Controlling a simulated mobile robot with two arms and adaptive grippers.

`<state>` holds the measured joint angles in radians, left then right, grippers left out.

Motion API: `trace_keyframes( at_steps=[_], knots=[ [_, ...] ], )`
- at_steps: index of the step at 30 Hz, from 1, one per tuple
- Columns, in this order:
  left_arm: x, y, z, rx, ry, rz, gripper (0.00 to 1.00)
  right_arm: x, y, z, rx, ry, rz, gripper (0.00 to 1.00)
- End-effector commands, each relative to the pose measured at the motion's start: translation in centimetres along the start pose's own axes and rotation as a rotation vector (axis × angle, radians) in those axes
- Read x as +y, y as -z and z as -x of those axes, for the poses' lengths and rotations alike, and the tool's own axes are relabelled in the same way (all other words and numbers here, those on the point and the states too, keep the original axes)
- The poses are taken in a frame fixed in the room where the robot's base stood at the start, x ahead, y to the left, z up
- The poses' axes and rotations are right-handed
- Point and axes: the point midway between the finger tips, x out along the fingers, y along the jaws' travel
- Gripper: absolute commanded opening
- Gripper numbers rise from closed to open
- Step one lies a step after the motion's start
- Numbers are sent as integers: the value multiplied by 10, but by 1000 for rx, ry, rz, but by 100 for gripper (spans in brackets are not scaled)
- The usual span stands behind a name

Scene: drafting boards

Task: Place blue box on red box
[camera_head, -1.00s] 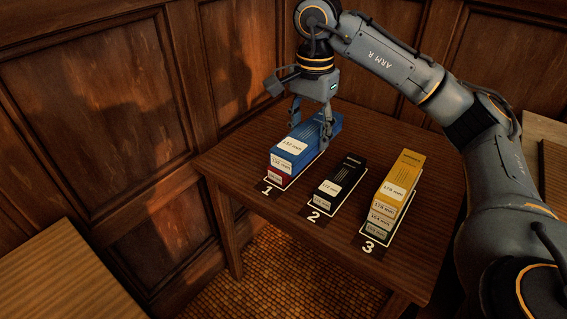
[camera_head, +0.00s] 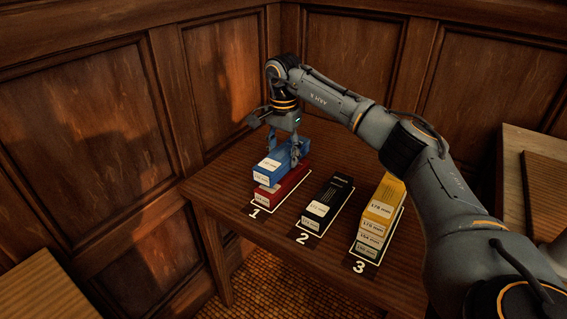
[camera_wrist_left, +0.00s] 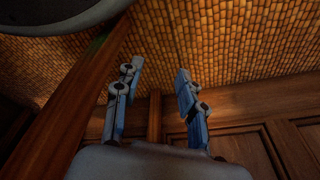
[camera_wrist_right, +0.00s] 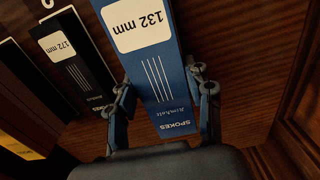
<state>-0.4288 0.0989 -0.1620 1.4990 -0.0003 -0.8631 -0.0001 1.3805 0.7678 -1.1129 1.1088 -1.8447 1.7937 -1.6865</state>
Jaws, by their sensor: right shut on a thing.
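The blue box (camera_head: 281,160) with white labels is between the fingers of my right gripper (camera_head: 285,148) at place 1. The fingers are shut on its sides. In the right wrist view the blue box (camera_wrist_right: 161,77) lies between both fingers, with its "132 mm" label showing. The red box (camera_head: 288,187) lies on the table under the blue box. My left gripper (camera_wrist_left: 156,70) is open and empty in the left wrist view.
A black box (camera_head: 330,200) lies at place 2 on the wooden table (camera_head: 225,180). A yellow box (camera_head: 385,205) sits on other boxes at place 3. Wood panelled walls stand close behind. Another wooden surface (camera_head: 45,285) is at the lower left.

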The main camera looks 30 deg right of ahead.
Motion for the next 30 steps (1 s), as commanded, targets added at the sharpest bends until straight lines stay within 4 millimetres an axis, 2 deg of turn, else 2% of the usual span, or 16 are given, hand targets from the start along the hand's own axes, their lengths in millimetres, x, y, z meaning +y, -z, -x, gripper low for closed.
trace_keyframes(
  at_steps=[1,5,16,17,20,30],
  knots=[
    [0,0,-1,-1,1,0,40,1,0,-10,-1,-3,-1,10],
    [0,5,10,3,0,2,40,1,-1,-28,-1,-2,0,10],
    [0,6,11,1,0,2,40,1,0,-32,0,0,-1,10],
    [0,6,11,1,0,2,40,1,0,-33,0,-1,-1,53],
    [0,6,11,2,0,2,40,1,0,-33,0,-1,-1,74],
    [0,6,10,2,1,2,40,1,0,-31,0,0,-1,74]
  ],
)
